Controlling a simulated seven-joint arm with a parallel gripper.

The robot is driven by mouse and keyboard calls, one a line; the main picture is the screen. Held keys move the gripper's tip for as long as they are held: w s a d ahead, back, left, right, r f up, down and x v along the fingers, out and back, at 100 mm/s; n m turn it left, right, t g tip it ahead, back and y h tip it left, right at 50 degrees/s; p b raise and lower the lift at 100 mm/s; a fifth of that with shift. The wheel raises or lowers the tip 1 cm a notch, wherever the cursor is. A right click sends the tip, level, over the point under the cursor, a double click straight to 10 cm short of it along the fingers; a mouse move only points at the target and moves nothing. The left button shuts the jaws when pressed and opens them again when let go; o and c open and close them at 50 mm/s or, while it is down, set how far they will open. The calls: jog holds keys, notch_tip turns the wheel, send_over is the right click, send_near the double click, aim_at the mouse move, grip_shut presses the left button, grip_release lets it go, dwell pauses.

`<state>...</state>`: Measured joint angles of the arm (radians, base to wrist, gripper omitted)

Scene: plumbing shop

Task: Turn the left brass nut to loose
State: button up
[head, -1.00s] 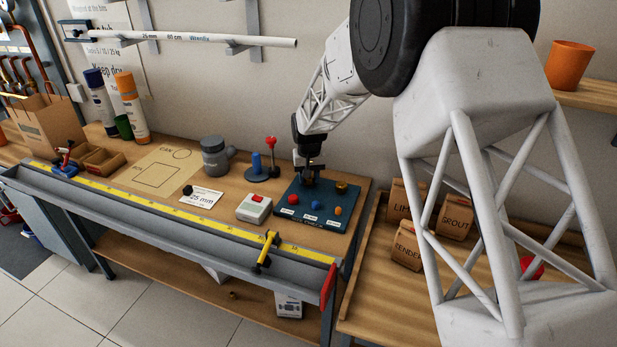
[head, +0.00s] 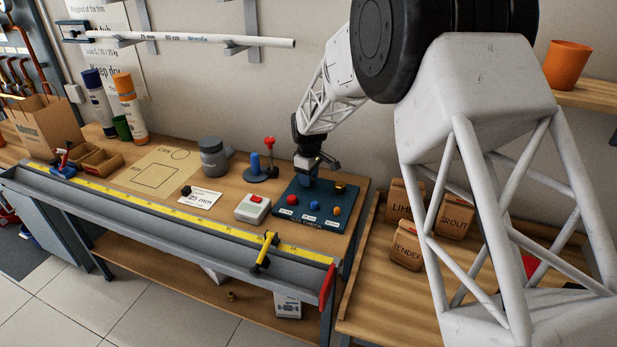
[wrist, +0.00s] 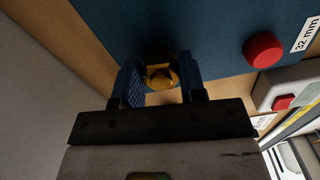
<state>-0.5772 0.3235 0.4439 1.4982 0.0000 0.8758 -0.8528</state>
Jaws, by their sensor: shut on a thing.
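The left brass nut (wrist: 162,76) shows in the wrist view on the dark blue board (wrist: 205,30), between the two blue fingers of my gripper (wrist: 160,82). The fingers are shut on it from either side. In the head view my gripper (head: 304,182) reaches down to the back left of the board (head: 325,220) and hides this nut. The other brass nut (head: 340,187) stands to the right on the same board, clear of my gripper. How far the held nut is turned cannot be told.
On the board's front are a red knob (head: 292,200), a blue knob (head: 315,205) and an orange knob (head: 337,211). A white box with a red button (head: 254,208) stands left of the board. A red-topped lever (head: 270,160) stands close behind left.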

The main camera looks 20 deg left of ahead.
jog(key=n, duration=0.3)
jog(key=shift+w+n, duration=0.1)
jog(key=shift+n, duration=2.1)
jog(key=o, duration=0.9)
jog(key=shift+w, duration=0.1)
jog(key=shift+r, duration=0.15)
jog(key=shift+r, duration=3.8)
